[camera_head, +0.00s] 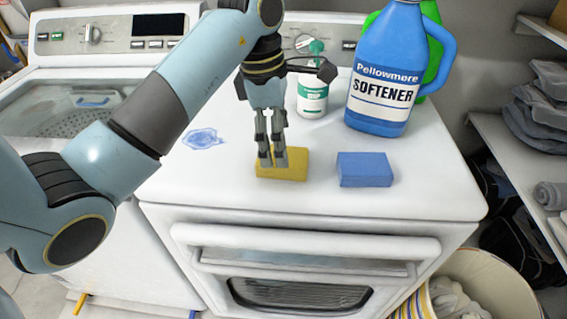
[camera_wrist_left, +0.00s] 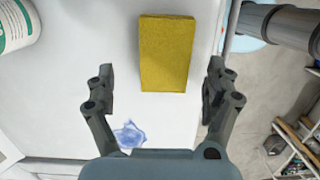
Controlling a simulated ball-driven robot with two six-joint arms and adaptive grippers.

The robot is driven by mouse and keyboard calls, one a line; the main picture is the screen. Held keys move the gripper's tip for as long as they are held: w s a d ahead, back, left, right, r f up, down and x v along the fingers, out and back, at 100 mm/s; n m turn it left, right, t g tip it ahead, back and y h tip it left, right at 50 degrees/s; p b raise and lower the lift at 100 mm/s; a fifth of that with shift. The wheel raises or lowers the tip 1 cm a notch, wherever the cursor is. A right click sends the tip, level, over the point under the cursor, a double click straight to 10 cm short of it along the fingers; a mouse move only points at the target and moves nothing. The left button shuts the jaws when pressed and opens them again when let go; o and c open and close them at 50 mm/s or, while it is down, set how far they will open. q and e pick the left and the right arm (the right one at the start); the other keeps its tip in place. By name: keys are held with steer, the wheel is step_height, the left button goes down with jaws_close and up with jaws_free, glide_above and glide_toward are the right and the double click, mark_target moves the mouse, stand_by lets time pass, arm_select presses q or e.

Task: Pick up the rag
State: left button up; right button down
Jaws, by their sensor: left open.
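A yellow rag-like block (camera_head: 293,167) lies flat on the white top of the front-loading machine, near its front edge. A similar blue block (camera_head: 365,170) lies to its right. I cannot tell from looks alone which one is the rag. My left gripper (camera_head: 272,161) points down over the yellow block and hides part of its left side. In the left wrist view the yellow block (camera_wrist_left: 167,53) appears between and ahead of the open fingers (camera_wrist_left: 161,85), with gaps on both sides. The left gripper holds nothing. My right gripper is not in view.
A blue softener jug (camera_head: 383,75) stands behind the blue block, with a green container (camera_head: 434,60) behind it. A white bottle (camera_head: 313,95) stands at the back. A blue spill (camera_head: 203,138) lies left of the yellow block. Shelves (camera_head: 535,150) with folded cloths are at right.

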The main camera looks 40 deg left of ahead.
mark_target(298, 157)
arm_select(q)
steer(key=f, duration=0.2)
steer(key=d+f+p, duration=0.1)
steer(key=shift+s+f, duration=0.1)
steer(key=shift+f, duration=0.55)
steer(key=c, duration=1)
steer(key=shift+c, duration=0.8)
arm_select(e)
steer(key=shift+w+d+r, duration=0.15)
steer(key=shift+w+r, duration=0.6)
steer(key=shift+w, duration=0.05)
